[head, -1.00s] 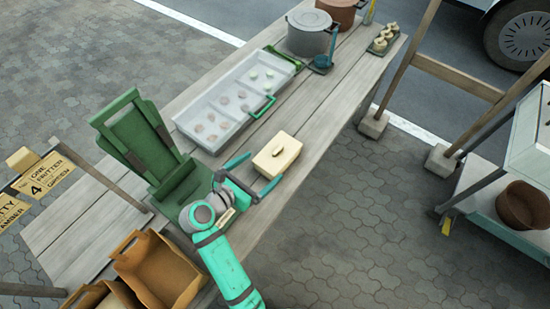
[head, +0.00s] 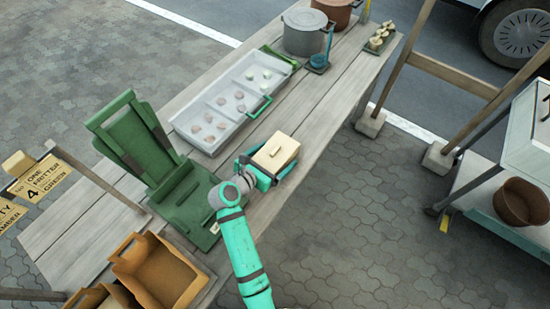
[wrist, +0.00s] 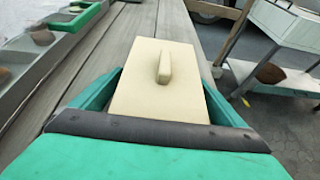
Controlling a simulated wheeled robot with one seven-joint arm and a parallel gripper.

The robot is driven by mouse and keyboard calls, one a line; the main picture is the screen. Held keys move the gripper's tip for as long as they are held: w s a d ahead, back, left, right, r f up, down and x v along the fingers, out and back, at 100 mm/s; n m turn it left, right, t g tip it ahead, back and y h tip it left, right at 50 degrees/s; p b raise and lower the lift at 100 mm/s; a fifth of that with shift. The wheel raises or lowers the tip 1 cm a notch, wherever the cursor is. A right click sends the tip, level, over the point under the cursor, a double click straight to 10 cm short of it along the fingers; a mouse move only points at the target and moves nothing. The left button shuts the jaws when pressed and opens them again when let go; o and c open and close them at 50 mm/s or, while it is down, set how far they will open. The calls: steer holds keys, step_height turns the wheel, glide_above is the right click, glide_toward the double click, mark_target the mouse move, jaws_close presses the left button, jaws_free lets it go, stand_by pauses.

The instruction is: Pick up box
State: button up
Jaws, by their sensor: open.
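The cream box (head: 277,151) with a small handle on its lid sits on the wooden table. My gripper (head: 271,164) is open, with one finger on either side of the box. In the wrist view the box (wrist: 160,90) lies straight ahead between the two green fingers of my gripper (wrist: 161,92). I cannot tell whether the fingers touch its sides. The near lower part of the box is hidden behind the gripper's dark edge.
A divided tray (head: 233,103) with small round pieces lies left of the box. A green folding stand (head: 135,145) and brown paper bags (head: 158,272) are nearer. Grey pot (head: 306,33) stands farther back. Bare planks (head: 318,112) lie behind the box.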

steer(key=c, duration=1.1)
steer(key=shift+r, duration=0.15)
steer(key=shift+r, duration=0.5)
steer(key=s+d+r, duration=0.1)
steer(key=r, duration=0.1)
steer(key=s+r, duration=0.1)
steer(key=r, duration=0.2)
steer(key=s+d+r, duration=0.1)
steer(key=s+r, duration=0.1)
steer(key=shift+s+d+r, duration=0.1)
steer(key=shift+d+r, duration=0.2)
steer(key=shift+r, duration=0.05)
steer(key=s+d+r, duration=0.1)
steer(key=s, duration=0.1)
steer(key=s+d+r, duration=0.1)
steer(key=s+d, duration=0.1)
steer(key=s, duration=0.1)
steer(key=s+d+r, duration=0.1)
steer(key=s+r, duration=0.1)
steer(key=shift+s+d, duration=0.3)
steer(key=shift+s, duration=0.05)
